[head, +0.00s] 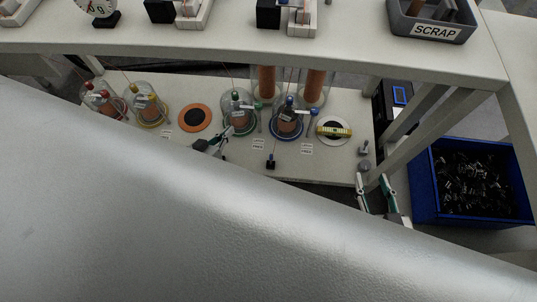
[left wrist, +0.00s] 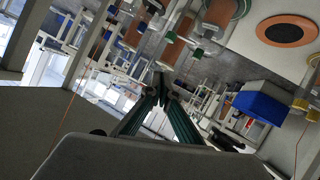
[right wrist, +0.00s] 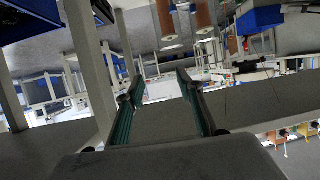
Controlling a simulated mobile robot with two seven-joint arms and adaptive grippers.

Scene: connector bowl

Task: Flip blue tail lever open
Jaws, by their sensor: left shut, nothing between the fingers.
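The blue-ringed bowl unit (head: 287,122) stands on the lower shelf under a clear dome, with a blue-tipped part on top. A thin grey lever-like piece (head: 312,120) stands at its right side; I cannot tell whether this is the tail lever or how it is set. My left gripper (head: 219,145) is shut and empty, in front of the green-ringed unit (head: 239,122), left of and apart from the blue unit. Its closed fingers show in the left wrist view (left wrist: 162,88). My right gripper (head: 378,190) is open and empty at the shelf's right front; its spread fingers show in the right wrist view (right wrist: 160,88).
A blue bin (head: 424,190) stands at right. The upper shelf (head: 230,40) overhangs. My own grey body covers the lower front.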

